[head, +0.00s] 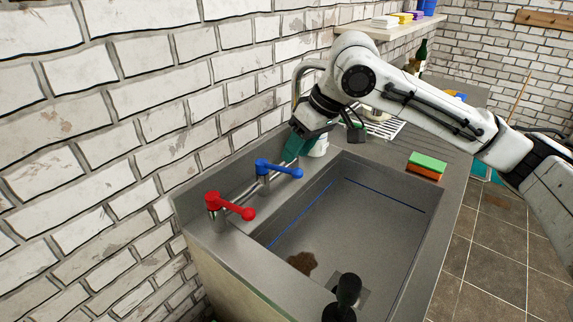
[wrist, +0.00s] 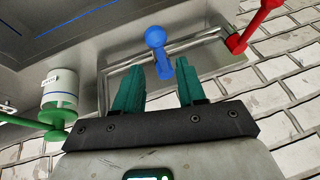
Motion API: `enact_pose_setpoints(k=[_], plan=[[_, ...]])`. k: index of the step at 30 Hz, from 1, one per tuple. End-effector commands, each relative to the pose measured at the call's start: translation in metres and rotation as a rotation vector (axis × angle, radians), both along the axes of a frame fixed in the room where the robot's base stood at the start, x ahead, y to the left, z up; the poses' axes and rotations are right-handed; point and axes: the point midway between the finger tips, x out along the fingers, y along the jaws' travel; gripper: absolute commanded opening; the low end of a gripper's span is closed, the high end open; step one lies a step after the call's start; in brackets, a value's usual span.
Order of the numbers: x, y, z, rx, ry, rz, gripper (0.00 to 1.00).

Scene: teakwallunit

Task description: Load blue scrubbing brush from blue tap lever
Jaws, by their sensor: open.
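The blue tap lever (head: 278,169) sits on the metal pipe along the back rim of the sink, its handle pointing right. It also shows in the wrist view (wrist: 156,40), just beyond my fingertips. My gripper (head: 292,156) has teal fingers, pointing down close behind the blue lever. In the wrist view my gripper (wrist: 161,68) is open, with its fingers apart and nothing clearly held between them. The lower end of the lever appears in line with the gap; I cannot tell whether they touch. I cannot make out a blue scrubbing brush.
A red tap lever (head: 230,205) stands nearer on the same rim. A white container with a green part (wrist: 60,92) is beside my gripper. The sink (head: 370,205) holds a brown patch and a black-handled object (head: 348,290). Sponges (head: 427,164) lie right. A brick wall stands left.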

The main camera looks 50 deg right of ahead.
Motion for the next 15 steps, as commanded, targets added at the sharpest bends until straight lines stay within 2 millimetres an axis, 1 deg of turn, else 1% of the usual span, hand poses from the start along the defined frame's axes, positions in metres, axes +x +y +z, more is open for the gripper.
enact_pose_setpoints(k=[1, 6, 10, 15], plan=[[0.003, 0.002, -0.010, 0.000, 0.003, 0.001, 0.40], [0.014, 0.006, -0.034, -0.001, 0.002, -0.001, 0.40], [0.019, 0.009, -0.045, 0.000, 0.001, -0.001, 0.40], [0.022, 0.010, -0.052, -0.001, 0.000, 0.000, 0.40]])
